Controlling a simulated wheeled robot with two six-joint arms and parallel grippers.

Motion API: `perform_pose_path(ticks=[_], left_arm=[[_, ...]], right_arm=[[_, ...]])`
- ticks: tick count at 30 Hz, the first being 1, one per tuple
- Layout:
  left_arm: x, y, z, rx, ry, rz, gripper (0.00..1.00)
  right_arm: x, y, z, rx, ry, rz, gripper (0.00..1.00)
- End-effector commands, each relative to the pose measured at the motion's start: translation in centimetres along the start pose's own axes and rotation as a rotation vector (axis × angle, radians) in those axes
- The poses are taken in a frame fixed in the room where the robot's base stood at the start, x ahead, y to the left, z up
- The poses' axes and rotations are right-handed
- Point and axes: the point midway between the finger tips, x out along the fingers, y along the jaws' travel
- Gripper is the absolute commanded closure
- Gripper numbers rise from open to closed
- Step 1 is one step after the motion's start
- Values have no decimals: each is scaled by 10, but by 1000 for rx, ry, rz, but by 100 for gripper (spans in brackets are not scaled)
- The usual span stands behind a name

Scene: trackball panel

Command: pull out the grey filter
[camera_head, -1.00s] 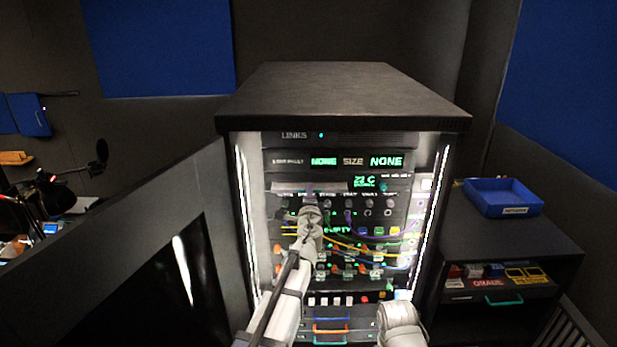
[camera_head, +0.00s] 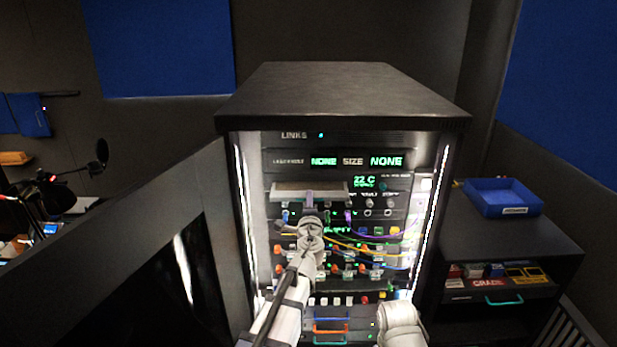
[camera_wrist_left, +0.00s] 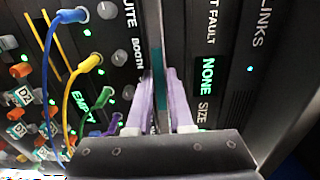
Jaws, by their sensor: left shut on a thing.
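The grey filter (camera_head: 285,190) is a wide, flat grey slab in the upper part of the rack, below the green-lit display row. It sticks out of the rack front towards me. My left gripper (camera_head: 309,203) is shut on the middle of its front edge. In the left wrist view, the purple fingers (camera_wrist_left: 161,95) close on the filter (camera_wrist_left: 152,35), which shows edge-on with a teal strip beside it. How much of the filter is still inside the slot is hidden. A pale part of my right arm shows at the bottom, but its fingers do not show.
Knobs and plugged cables, including a blue cable (camera_wrist_left: 70,16) and a yellow cable (camera_wrist_left: 88,65), lie just below the filter. The open rack door (camera_head: 150,240) stands at the left. A side cabinet at the right carries an empty blue tray (camera_head: 502,197).

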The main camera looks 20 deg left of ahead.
Motion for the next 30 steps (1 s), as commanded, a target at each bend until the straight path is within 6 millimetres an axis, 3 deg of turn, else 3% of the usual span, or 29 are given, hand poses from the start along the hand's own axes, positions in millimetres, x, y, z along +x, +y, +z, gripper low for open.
perform_pose_path(ticks=[18, 30], left_arm=[[-30, 0, 0, 0, 0, 0, 100], [-31, 0, 0, 0, 0, 0, 100]], right_arm=[[0, 0, 0, 0, 0, 0, 100], [0, 0, 0, 0, 0, 0, 100]])
